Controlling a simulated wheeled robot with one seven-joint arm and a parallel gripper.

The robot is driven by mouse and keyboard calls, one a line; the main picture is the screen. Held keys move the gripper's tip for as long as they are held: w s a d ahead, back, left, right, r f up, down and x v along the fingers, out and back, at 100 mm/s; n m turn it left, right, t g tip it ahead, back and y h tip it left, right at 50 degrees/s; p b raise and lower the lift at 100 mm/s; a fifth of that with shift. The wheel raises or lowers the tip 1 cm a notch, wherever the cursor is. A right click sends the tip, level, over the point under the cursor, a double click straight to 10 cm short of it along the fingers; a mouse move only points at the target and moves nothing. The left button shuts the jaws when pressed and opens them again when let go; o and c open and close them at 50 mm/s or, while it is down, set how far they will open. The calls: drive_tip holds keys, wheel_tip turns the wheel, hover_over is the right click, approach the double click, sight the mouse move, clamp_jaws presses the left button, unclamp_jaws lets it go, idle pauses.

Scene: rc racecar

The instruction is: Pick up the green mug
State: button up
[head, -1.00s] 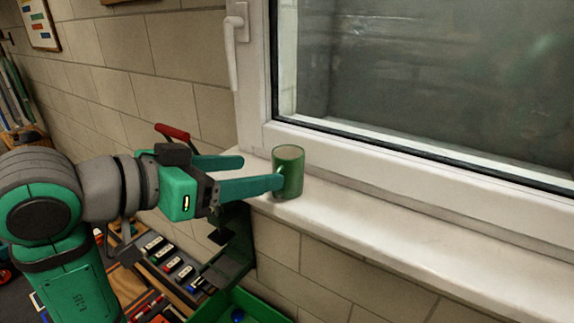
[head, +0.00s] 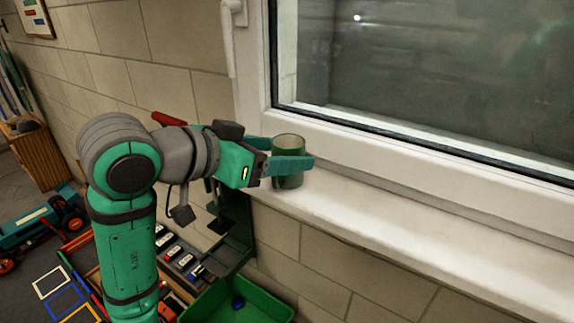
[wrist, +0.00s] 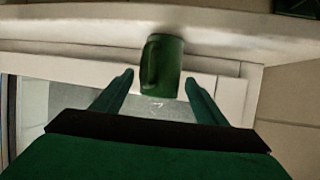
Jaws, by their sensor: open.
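The green mug (head: 289,180) stands upright on the white windowsill in the head view. It also shows in the wrist view (wrist: 164,62), with its handle on the left side of that picture. My gripper (head: 292,153) is open and level with the mug. In the head view one finger passes in front of the mug and the other shows at its left, partly behind it. In the wrist view the mug lies in the gap between the two fingertips (wrist: 158,76). The near finger hides part of the mug's body in the head view.
The white windowsill (head: 400,225) runs clear to the right of the mug. The window frame (head: 420,165) rises close behind it. A green bin (head: 215,305) and a box of small items (head: 180,255) are below the sill. A green toy vehicle (head: 45,225) is at the left.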

drive_tip(key=shift+x, duration=0.95)
drive_tip(key=c, duration=1.3)
drive_tip(key=shift+w, duration=0.1)
